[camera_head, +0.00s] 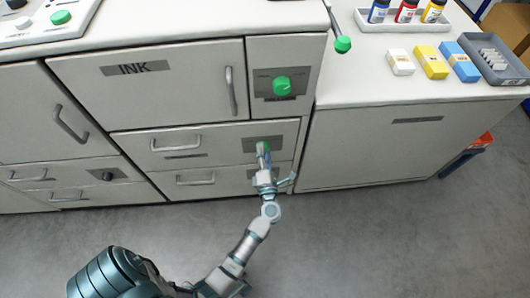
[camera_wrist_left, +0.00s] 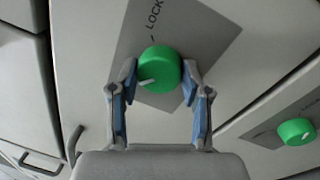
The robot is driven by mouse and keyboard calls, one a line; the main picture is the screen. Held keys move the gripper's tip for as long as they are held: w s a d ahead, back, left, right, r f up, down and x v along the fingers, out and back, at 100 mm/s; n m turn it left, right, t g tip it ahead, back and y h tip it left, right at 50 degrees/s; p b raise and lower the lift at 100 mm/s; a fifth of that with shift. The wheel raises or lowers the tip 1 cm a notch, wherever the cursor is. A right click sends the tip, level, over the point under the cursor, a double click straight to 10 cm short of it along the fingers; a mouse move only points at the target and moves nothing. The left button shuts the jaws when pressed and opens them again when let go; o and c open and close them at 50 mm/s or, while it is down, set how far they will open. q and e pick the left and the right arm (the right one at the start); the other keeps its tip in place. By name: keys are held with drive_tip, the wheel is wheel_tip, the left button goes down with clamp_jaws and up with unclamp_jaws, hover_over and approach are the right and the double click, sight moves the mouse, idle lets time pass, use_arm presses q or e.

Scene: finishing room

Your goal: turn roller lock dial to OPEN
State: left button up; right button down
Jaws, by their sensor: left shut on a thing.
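My left gripper (camera_head: 264,151) reaches up to this dial. In the left wrist view its two fingers (camera_wrist_left: 158,80) stand on either side of the dial and are shut on it. In the head view the fingers partly cover the dial. My right gripper is not in view.
Another green dial (camera_head: 282,86) is on the panel above. Drawer handles (camera_head: 178,143) stick out to the left, and an INK door has an upright handle (camera_head: 231,91). A green-ended lever (camera_head: 343,44) hangs by the counter edge. The grey floor (camera_head: 370,240) is clear.

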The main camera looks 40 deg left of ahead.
use_arm(q)
drive_tip(key=shift+s+f, duration=0.15)
drive_tip(key=shift+f, duration=0.25)
drive_tip(key=o, duration=1.2)
drive_tip(key=shift+a, duration=0.1)
drive_tip(key=shift+c, duration=0.2)
drive_tip(key=shift+r, duration=0.15)
drive_tip(key=v, duration=0.7)
drive_tip(key=shift+d, duration=0.25)
